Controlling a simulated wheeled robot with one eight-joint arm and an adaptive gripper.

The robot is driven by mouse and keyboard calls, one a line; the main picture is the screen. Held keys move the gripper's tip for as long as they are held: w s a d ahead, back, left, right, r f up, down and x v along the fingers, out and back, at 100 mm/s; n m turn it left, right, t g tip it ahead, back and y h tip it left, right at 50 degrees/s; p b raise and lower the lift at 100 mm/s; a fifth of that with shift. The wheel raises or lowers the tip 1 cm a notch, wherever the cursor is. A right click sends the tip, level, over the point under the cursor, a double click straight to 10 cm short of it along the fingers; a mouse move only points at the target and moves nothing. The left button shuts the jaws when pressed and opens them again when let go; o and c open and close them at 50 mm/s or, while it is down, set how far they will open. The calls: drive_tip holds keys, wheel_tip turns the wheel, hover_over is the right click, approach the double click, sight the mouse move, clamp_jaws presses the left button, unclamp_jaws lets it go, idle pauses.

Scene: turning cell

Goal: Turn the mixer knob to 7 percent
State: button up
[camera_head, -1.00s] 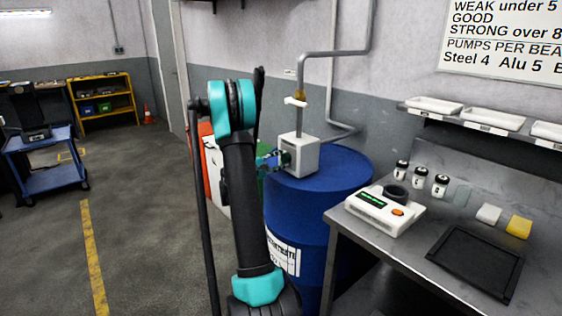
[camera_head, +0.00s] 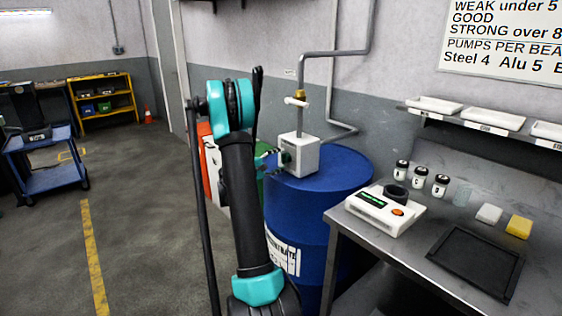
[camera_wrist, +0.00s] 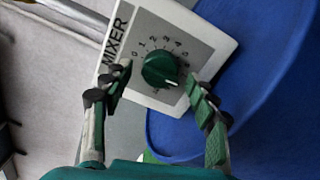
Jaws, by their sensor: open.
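The mixer is a white box (camera_head: 303,157) on top of the blue drum (camera_head: 345,170). In the wrist view the box face (camera_wrist: 200,32) reads MIXER and carries a green round knob (camera_wrist: 160,69) with a numbered dial around it. A pale mark on the knob points to the lower right, past the 5; the number there is hard to read. My gripper (camera_wrist: 155,94) is open, with its fingers on either side of the knob and apart from it. In the head view the gripper (camera_head: 268,160) is at the box's left face, partly hidden by my arm.
A grey pipe (camera_head: 331,52) rises from the mixer to the wall. A steel bench (camera_head: 400,262) at the right holds a white meter (camera_head: 385,212), small bottles (camera_head: 419,179) and a black tray (camera_head: 474,262). Open floor (camera_head: 140,220) lies at the left.

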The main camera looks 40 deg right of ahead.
drive_tip(key=a, duration=1.1)
drive_tip(key=shift+s+a, duration=0.15)
drive_tip(key=shift+s, duration=0.3)
drive_tip(key=shift+s, duration=0.1)
drive_tip(key=s+a+f+m+t+y, duration=0.1)
drive_tip(key=s+a+f+y, duration=0.2)
drive_tip(key=s+a+y, duration=0.3)
drive_tip(key=s+a+f+m+t+y, duration=0.1)
drive_tip(key=s+a+f+y, duration=0.3)
drive_tip(key=s+a, duration=0.8)
drive_tip(key=s+a+f+m+t+y, duration=0.1)
drive_tip(key=s+a+f+y, duration=0.3)
drive_tip(key=s+a+y, duration=0.4)
drive_tip(key=s+a, duration=0.1)
drive_tip(key=a, duration=0.3)
drive_tip(key=shift+a+m, duration=0.35)
drive_tip(key=shift+m, duration=0.05)
